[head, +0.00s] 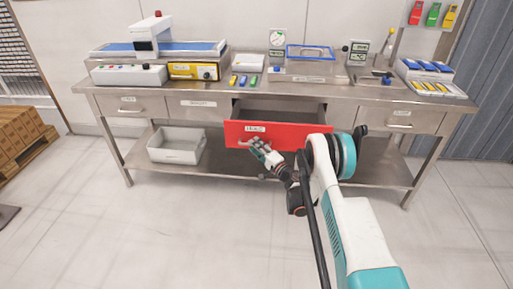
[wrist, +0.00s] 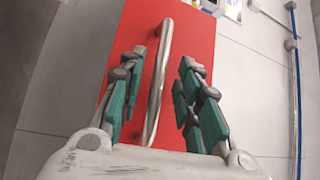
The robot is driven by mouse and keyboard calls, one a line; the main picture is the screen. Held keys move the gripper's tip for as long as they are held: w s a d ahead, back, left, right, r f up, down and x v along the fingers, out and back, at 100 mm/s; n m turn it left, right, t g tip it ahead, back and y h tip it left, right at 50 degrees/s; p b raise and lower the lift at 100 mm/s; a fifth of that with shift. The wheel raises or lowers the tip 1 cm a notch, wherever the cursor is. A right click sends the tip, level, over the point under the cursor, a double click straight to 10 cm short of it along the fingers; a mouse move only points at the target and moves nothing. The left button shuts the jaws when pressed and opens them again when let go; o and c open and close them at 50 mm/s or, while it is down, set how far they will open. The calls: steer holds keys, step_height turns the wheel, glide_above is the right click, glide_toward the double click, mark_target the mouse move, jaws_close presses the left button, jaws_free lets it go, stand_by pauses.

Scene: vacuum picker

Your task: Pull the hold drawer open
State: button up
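The red-fronted hold drawer (head: 285,133) in the middle of the bench stands pulled out, and its empty-looking interior shows behind the front. Its label is small and hard to read. A metal bar handle (wrist: 158,80) runs up the red front in the wrist view. My gripper (head: 257,146) is at the left part of the drawer front in the head view, partly covering the handle. In the wrist view my gripper (wrist: 163,58) is open, with one teal finger on each side of the handle and gaps between fingers and bar.
Closed grey drawers flank the red one, at left (head: 130,106) and right (head: 398,119). A grey bin (head: 176,146) stands on the lower shelf (head: 225,168). Devices and small coloured parts cover the bench top. The floor in front is clear apart from my arm.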

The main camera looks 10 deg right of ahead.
steer(key=shift+s, duration=0.1)
steer(key=v, duration=0.7)
steer(key=shift+d+f, duration=0.1)
steer(key=shift+d, duration=0.05)
stand_by(0.3)
